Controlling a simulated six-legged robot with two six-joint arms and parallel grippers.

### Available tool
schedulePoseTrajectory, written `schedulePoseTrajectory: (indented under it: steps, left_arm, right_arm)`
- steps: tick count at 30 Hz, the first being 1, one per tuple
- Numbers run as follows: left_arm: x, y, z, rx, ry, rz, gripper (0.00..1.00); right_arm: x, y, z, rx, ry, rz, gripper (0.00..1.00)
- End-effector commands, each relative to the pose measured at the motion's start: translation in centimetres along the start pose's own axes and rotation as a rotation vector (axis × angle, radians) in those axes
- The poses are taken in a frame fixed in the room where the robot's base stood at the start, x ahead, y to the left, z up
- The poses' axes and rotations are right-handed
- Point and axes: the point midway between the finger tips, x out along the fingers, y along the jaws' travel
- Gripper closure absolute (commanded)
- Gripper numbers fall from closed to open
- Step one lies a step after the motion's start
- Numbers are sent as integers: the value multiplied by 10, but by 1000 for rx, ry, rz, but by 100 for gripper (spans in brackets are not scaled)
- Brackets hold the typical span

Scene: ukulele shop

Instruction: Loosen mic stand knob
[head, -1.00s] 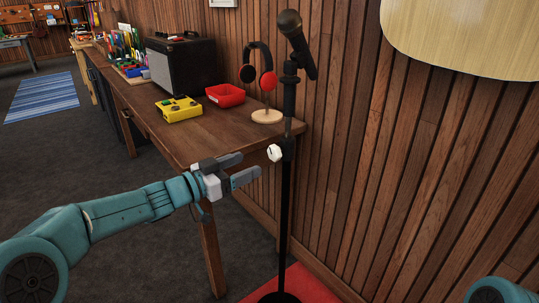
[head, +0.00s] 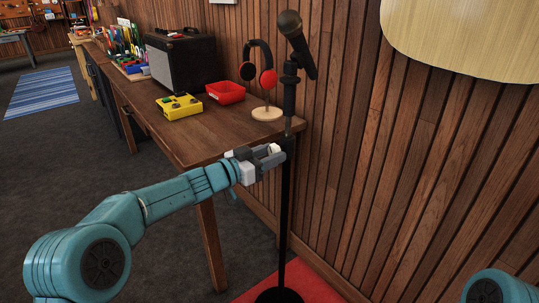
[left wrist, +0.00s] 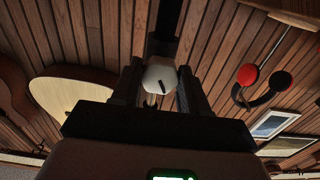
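The microphone stand has a thin black pole (head: 284,210) standing upright beside the wooden counter, with a microphone (head: 291,25) tilted at its top. The white knob (head: 276,148) sits on the side of the pole and is partly covered in the head view. My left gripper (head: 272,154) reaches in from the left with a finger on each side of it. In the left wrist view the faceted knob (left wrist: 160,76) with a dark mark sits between the fingertips, which look closed against it; the black pole rises behind. My right gripper is out of view.
The counter (head: 185,142) carries headphones on a stand (head: 266,78), a red tray (head: 226,93), a yellow box (head: 180,106) and an amplifier (head: 181,65). The slatted wood wall (head: 400,180) is close behind the pole.

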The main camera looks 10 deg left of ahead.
Motion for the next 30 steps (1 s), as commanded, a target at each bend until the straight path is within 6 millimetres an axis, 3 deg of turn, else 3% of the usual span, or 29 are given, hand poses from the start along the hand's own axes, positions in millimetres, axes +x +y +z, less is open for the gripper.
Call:
schedulePoseTrajectory:
  steps: [8, 14, 30]
  left_arm:
    - [0, 0, 2, -24, 0, 1, 86]
    - [0, 1, 4, -116, 2, 1, 86]
    - [0, 1, 3, -603, 0, 0, 86]
  right_arm:
    - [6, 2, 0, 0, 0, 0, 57]
    - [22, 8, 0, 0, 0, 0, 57]
    - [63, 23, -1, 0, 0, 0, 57]
